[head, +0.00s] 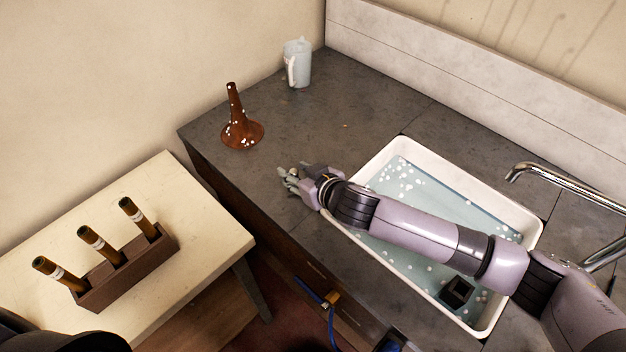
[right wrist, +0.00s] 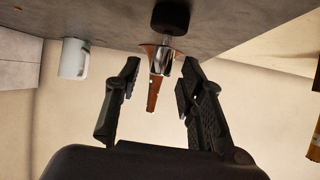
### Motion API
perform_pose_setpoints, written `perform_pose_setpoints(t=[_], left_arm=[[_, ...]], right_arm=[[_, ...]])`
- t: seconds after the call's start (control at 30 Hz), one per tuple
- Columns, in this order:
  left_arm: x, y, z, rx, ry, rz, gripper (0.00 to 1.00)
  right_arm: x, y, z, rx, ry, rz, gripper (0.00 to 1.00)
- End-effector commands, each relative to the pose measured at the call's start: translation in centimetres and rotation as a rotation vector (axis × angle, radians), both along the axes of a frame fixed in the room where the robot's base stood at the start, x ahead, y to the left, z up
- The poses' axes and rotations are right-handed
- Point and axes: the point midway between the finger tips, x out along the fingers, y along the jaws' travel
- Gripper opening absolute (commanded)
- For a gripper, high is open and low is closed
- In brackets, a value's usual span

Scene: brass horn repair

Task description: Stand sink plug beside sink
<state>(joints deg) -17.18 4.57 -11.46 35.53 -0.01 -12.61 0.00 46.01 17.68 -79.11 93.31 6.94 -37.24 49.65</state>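The sink plug, a black stopper with a shiny metal stem, shows in the right wrist view (right wrist: 170,18), where the picture is upside down. Its black end is at the counter and its stem points away from it. My right gripper (head: 287,180) is low over the counter left of the sink (head: 382,152). Its two dark fingers (right wrist: 159,72) are spread apart, with the stem showing in the gap between them. I cannot tell whether they touch it. In the head view the plug is not clearly distinguishable by the hand. My left gripper is not in view.
A brown flared horn piece (head: 240,130) with foam stands on the counter beyond the hand. A white jug (head: 299,65) is at the back. A chrome tap (head: 545,172) overhangs the sink. A rack (head: 130,272) of brown tubes sits on the pale table (head: 210,235).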

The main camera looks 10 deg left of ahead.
Motion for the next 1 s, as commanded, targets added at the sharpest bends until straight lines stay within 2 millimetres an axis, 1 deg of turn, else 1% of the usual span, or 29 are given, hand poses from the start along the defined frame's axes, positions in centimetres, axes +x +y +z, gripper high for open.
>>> perform_pose_setpoints(t=[0.3, 0.5, 0.7, 1.0], left_arm=[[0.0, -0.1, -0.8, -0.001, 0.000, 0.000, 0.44], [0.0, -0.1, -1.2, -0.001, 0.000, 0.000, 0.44], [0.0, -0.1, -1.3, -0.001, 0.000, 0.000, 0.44], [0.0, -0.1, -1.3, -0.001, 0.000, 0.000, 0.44]], right_arm=[[-3.7, -3.8, 2.8, 0.002, 0.000, 0.000, 0.37], [-5.5, -5.6, 4.2, 0.001, 0.001, 0.000, 0.37], [-6.3, -6.4, 4.9, 0.000, 0.000, 0.000, 0.37], [-6.4, -6.4, 5.0, 0.000, 0.000, 0.000, 0.37]])
